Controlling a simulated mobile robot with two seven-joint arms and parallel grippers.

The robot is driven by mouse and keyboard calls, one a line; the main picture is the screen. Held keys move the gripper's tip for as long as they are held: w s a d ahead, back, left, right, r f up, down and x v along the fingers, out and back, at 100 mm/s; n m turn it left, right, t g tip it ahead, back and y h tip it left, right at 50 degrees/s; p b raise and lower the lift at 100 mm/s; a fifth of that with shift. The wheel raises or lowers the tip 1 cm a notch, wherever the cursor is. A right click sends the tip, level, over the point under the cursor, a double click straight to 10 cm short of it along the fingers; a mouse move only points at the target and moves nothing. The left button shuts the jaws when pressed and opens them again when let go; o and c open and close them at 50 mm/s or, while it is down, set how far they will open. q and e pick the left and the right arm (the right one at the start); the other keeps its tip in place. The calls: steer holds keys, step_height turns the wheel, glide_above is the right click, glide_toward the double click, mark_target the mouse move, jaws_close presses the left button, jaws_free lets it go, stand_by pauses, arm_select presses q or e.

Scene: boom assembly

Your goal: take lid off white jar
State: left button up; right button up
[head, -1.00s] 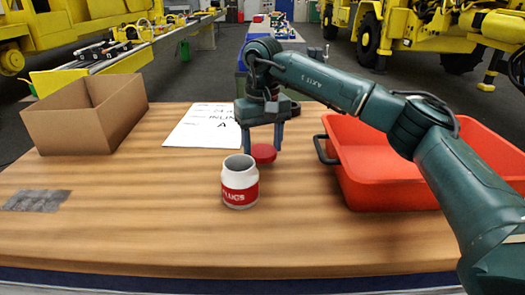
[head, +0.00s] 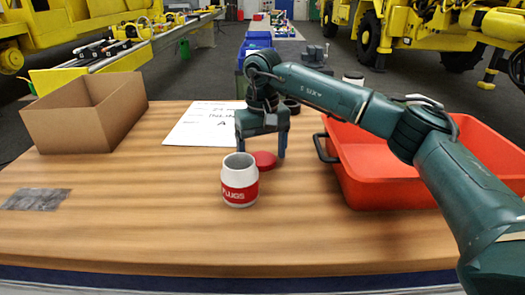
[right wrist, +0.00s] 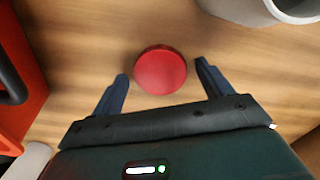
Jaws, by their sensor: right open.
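The white jar (head: 240,183) with a red label stands upright and open-topped near the middle of the wooden table. Its rim also shows at the top right of the right wrist view (right wrist: 258,8). The round red lid (head: 265,160) lies on the table just behind and right of the jar, apart from it. My right gripper (head: 262,153) is open over the lid. In the right wrist view the lid (right wrist: 161,71) sits between the spread fingers, with a gap on each side. My left gripper is not in view.
An orange-red bin (head: 362,190) stands at the right, close to my right arm. An open cardboard box (head: 75,128) stands at the back left. A printed white sheet (head: 200,127) lies behind the jar. The front of the table is clear.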

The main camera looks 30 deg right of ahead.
mark_target(263, 159)
step_height(263, 159, up, 12)
steer(key=shift+r, duration=0.15)
stand_by(0.3)
